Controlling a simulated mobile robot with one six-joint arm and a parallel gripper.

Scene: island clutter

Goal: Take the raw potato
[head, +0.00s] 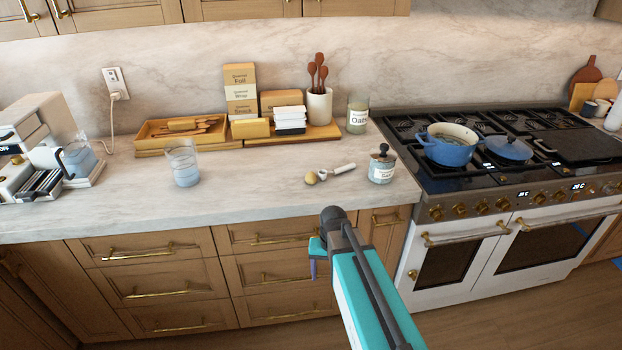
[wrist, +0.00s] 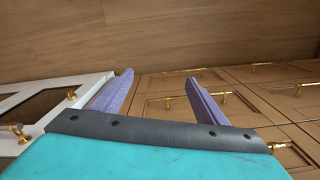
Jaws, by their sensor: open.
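A small round tan thing, which looks like the raw potato (head: 311,177), lies on the marble counter near its front edge in the head view. A peeler-like tool with a pale handle (head: 343,169) lies just right of it. My gripper (head: 314,268) hangs in front of the drawers, below the counter top and apart from the potato. In the wrist view my gripper (wrist: 158,88) shows two purple fingers spread apart with nothing between them. The potato is not in the wrist view.
A lidded glass jar (head: 382,167) stands right of the tool. A glass (head: 183,165) stands to the left, with bare counter between it and the potato. The stove (head: 470,205) with a blue pot (head: 449,150) is at right. Drawers (head: 271,268) face my arm.

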